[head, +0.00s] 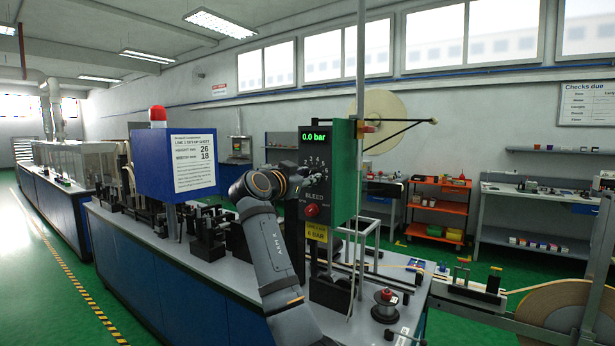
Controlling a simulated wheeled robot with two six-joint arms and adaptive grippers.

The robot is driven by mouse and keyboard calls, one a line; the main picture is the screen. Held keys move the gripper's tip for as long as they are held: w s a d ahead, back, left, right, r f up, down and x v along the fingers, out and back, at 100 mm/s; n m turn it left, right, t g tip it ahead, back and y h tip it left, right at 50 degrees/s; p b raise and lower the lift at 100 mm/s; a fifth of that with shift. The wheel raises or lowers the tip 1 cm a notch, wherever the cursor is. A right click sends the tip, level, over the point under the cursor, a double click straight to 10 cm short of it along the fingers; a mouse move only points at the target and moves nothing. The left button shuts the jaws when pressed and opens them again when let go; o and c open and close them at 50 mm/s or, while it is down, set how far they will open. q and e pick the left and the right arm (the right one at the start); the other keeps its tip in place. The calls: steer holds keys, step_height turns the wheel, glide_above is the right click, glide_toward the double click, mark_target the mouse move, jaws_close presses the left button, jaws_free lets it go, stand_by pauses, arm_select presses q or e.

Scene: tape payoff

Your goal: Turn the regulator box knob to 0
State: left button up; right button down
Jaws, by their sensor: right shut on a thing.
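The regulator box (343,185) is a green box with a dark front face, mounted on a pole in the middle of the head view. Its display (314,136) reads 0.0 bar in green. Below are dial numbers, a "BLEED" label and a red button (312,211). A yellow tag (316,233) under the box seems to read 4 BAR. My right gripper (306,178) is at the dial, shut on the knob, which it mostly hides. I cannot read the knob's pointer. My left gripper is not in view.
A blue sign box (160,165) with a red lamp stands left of my right arm. The long bench (230,272) below carries several dark machine parts and a spool (385,306). A large tape reel (562,312) is at the lower right. Green floor lies left and behind.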

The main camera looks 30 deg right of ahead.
steer(key=n+p, duration=0.3)
steer(key=n, duration=0.4)
steer(key=shift+r, duration=0.2)
steer(key=n+p, duration=0.2)
steer(key=n, duration=0.1)
steer(key=shift+g, duration=0.4)
steer(key=n+p, duration=0.2)
steer(key=n, duration=0.1)
steer(key=shift+n, duration=0.4)
steer(key=n+p, duration=0.2)
steer(key=n, duration=0.1)
steer(key=shift+r+n+p, duration=0.1)
steer(key=shift+n+p, duration=0.2)
steer(key=n+p, duration=0.2)
steer(key=n, duration=0.1)
steer(key=shift+g+p, duration=0.4)
steer(key=n+p, duration=0.3)
steer(key=n, duration=0.1)
steer(key=shift+w, duration=0.1)
steer(key=shift+f+n+p, duration=0.2)
steer(key=shift+n+p, duration=0.7)
